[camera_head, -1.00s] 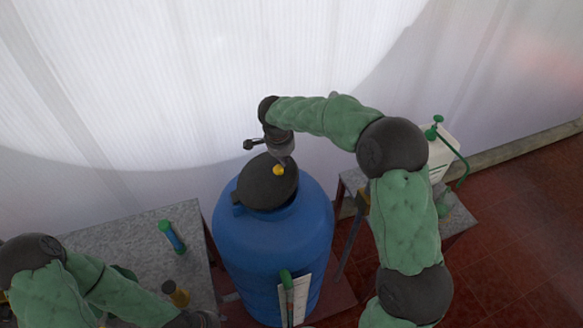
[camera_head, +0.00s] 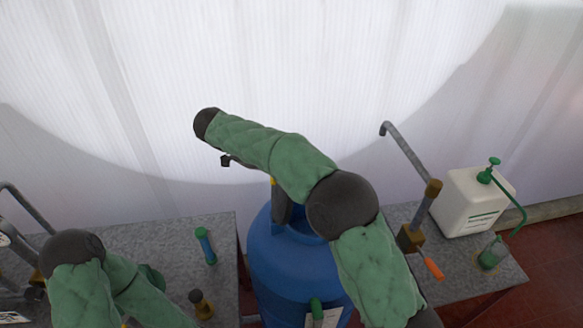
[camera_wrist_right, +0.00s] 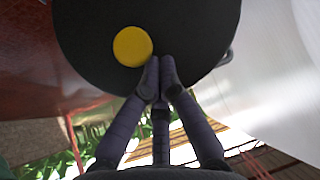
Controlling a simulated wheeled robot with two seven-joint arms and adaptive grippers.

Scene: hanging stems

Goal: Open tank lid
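The blue tank (camera_head: 290,265) stands in the middle of the head view, its top partly covered by my right arm. Its dark round lid (camera_head: 282,207) is tipped up steeply, seen nearly edge-on, and part of the opening shows beside it. The lid (camera_wrist_right: 190,25) fills the top of the right wrist view, with a round yellow knob (camera_wrist_right: 132,46) on it. My right gripper (camera_wrist_right: 160,78) has its fingertips together just beside the knob, against or very close to the lid; no grasp shows. My left gripper is out of view.
A grey table (camera_head: 150,240) at left holds a green-and-blue tube (camera_head: 205,246) and a brown bottle (camera_head: 201,304). A table at right holds a white pump canister (camera_head: 470,203), a small green jar (camera_head: 492,254) and a metal pipe with a brass valve (camera_head: 411,238). A pale translucent wall stands behind.

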